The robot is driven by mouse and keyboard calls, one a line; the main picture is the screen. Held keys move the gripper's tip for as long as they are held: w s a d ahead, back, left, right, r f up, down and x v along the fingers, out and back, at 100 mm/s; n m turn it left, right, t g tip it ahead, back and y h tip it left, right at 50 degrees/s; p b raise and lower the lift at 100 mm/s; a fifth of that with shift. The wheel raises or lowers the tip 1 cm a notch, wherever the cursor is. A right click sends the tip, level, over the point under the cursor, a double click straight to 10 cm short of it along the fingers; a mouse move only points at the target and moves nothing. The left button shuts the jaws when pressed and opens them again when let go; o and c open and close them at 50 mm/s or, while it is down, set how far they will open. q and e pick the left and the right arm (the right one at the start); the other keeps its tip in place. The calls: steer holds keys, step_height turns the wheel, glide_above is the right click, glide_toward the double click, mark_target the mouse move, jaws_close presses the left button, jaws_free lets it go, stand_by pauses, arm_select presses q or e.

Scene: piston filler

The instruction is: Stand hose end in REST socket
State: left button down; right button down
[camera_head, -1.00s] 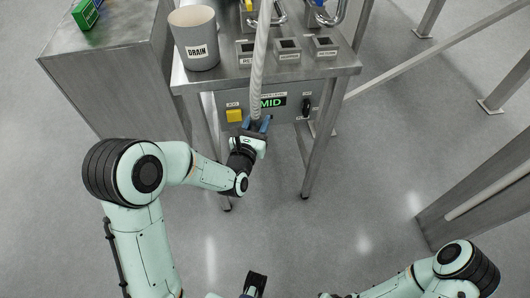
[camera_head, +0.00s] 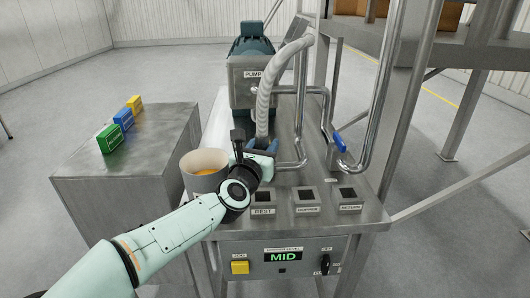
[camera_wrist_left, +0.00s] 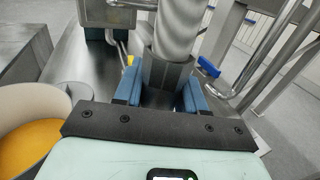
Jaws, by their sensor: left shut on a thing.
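The thick pale ribbed hose (camera_head: 264,98) arches down from the pump top. My left gripper (camera_head: 262,148) is shut on the hose's end, above the steel table behind the socket row. The end's lower tip is hidden by the gripper. The REST socket (camera_head: 263,196) is open and empty, in front of and slightly below the gripper in the picture. My right gripper is out of view.
HOPPER (camera_head: 306,194) and RETURN (camera_head: 347,193) sockets sit right of REST. A bucket (camera_head: 203,184) with orange contents stands left of the gripper. Steel pipes (camera_head: 300,125) and a blue-handled valve (camera_head: 339,142) rise at right. The pump (camera_head: 250,75) stands behind.

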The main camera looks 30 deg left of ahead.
arm_select(q)
steer(key=shift+w+a, duration=0.1)
steer(key=shift+w, duration=0.15)
steer(key=shift+f, duration=0.2)
steer(key=shift+s+f+b, duration=0.25)
steer(key=shift+f+b, duration=0.45)
steer(key=shift+f, duration=0.05)
steer(key=shift+w+f+b, duration=0.1)
steer(key=shift+f+b, duration=0.2)
steer(key=shift+f, duration=0.25)
steer(key=shift+b, duration=0.3)
